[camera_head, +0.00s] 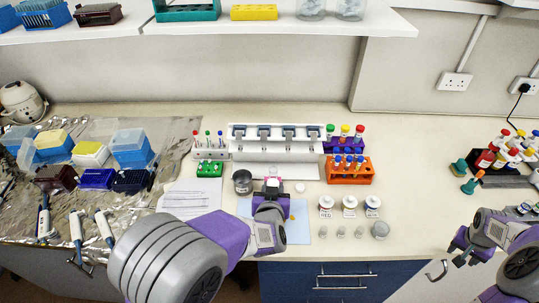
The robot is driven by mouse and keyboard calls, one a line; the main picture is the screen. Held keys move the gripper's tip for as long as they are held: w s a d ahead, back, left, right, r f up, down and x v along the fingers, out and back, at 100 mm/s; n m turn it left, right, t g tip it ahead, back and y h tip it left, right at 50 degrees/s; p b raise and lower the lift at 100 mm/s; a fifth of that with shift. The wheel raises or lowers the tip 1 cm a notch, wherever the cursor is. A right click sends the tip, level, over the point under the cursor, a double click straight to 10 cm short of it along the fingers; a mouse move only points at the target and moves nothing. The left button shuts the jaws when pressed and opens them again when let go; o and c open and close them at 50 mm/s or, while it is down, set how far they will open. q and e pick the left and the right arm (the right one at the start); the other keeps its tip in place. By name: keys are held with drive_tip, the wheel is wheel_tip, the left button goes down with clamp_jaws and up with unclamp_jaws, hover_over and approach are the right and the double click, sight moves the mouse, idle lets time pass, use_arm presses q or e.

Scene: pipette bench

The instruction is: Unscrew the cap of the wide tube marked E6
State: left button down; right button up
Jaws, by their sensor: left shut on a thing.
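My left gripper (271,187) reaches in over the front middle of the bench, above a light blue mat (300,216). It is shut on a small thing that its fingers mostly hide. A pale pinkish piece (272,171) shows just beyond the fingertips; I cannot tell whether it belongs to the held thing. A small round white piece (300,187) lies to the right of the fingers. I cannot read an E6 mark anywhere. My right gripper (461,248) is at the front right with its fingers apart, empty, away from the tubes.
Bench between these and the right bottles is clear.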

drive_tip(key=w+a+r, duration=0.1)
drive_tip(key=w+a, duration=0.2)
drive_tip(key=w, duration=0.1)
drive_tip(key=w+a+r+n, duration=0.1)
drive_tip(key=w+a+r, duration=0.1)
drive_tip(key=w+a, duration=0.2)
drive_tip(key=w+a+r+n+y, duration=0.1)
drive_tip(key=w+a+r, duration=0.1)
drive_tip(key=w+a, duration=0.2)
drive_tip(key=shift+w+a, duration=0.2)
drive_tip(key=shift+w, duration=0.25)
drive_tip(key=w+a+r+n, duration=0.1)
drive_tip(key=w+a+r, duration=0.2)
drive_tip(key=a, duration=0.4)
drive_tip(key=w+a+r+n, duration=0.1)
drive_tip(key=w+a+r, duration=0.25)
drive_tip(key=a, duration=0.35)
drive_tip(key=n+g+y, duration=0.1)
drive_tip(key=n+y, duration=0.1)
drive_tip(key=n, duration=0.3)
approach(269, 182)
drive_tip(key=shift+a, duration=0.1)
drive_tip(key=shift+f, duration=3.85)
drive_tip(key=shift+s+a, duration=0.1)
drive_tip(key=c, duration=1)
drive_tip(key=o, duration=1.1)
drive_tip(key=shift+c, duration=0.2)
